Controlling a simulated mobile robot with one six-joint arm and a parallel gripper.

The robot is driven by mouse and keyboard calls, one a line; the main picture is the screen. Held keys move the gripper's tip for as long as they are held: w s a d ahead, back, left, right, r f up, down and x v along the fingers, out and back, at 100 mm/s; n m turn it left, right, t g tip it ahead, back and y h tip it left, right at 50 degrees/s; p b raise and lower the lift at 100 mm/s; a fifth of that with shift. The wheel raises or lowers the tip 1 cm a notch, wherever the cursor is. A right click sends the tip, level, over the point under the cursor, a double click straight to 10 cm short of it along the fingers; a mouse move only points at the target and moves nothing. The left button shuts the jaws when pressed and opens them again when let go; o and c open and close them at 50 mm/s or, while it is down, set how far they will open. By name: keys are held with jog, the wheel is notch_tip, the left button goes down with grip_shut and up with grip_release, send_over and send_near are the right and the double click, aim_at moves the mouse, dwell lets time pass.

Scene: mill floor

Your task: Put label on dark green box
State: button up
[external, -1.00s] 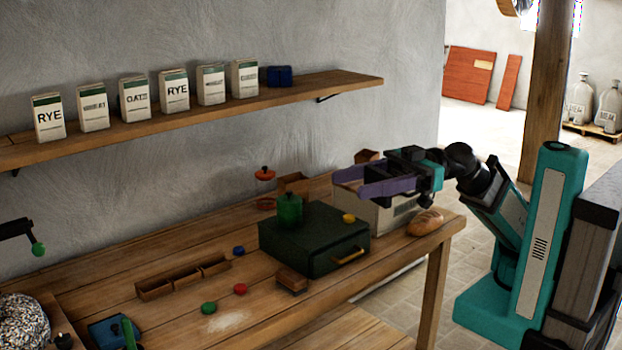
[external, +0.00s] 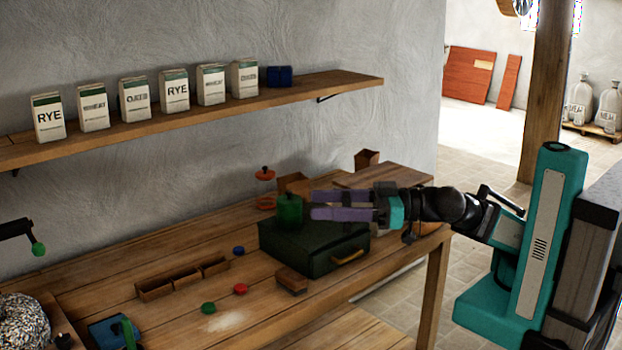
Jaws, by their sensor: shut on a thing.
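The dark green box (external: 318,255) stands on the workbench, with a yellow handle on its front. A green lidded canister (external: 290,209) stands on its top. My gripper (external: 313,204) is over the box top, its two purple fingers pointing left and their tips close beside the canister. I cannot tell whether they touch it. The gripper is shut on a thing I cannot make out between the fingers. I cannot make out a label. The fingers and wrist cover the right part of the box top.
A small brown block (external: 292,279) stands in front of the box. A wooden divided tray (external: 183,277), a red knob (external: 240,289), a green knob (external: 208,308) and a blue knob (external: 239,250) lie to its left. Several paper bags (external: 175,91) stand on the wall shelf (external: 300,91).

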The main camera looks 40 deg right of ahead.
jog(key=w+d+f+m+t+h+b, duration=0.1)
jog(key=w+d+f+m+t+h, duration=0.2)
jog(key=w+f+m+h, duration=0.35)
jog(key=w+d+f+m+t+h, duration=0.3)
jog(key=w+f+h, duration=0.35)
jog(key=f, duration=0.25)
jog(key=w+f+h, duration=0.1)
jog(key=f, duration=0.4)
jog(key=w+d+f+m+h+b, duration=0.1)
jog(key=w+f, duration=0.1)
jog(key=f, duration=0.2)
jog(key=w+d+f, duration=0.1)
jog(key=f, duration=0.4)
jog(key=shift+w+f+m+h, duration=0.25)
jog(key=shift+w+f+h, duration=0.05)
jog(key=shift+w+h, duration=0.1)
jog(key=shift+w+a+f+p, duration=0.2)
jog(key=shift+w+a+p, duration=0.1)
jog(key=shift+w+a, duration=1.35)
jog(key=shift+w+a+f+p, duration=0.3)
jog(key=shift+w+a, duration=0.8)
jog(key=shift+a, duration=1.1)
jog(key=shift+w+a+f+p, duration=0.15)
jog(key=shift+w+a+p, duration=0.2)
jog(key=shift+w+a, duration=1.3)
jog(key=shift+s+a, duration=0.3)
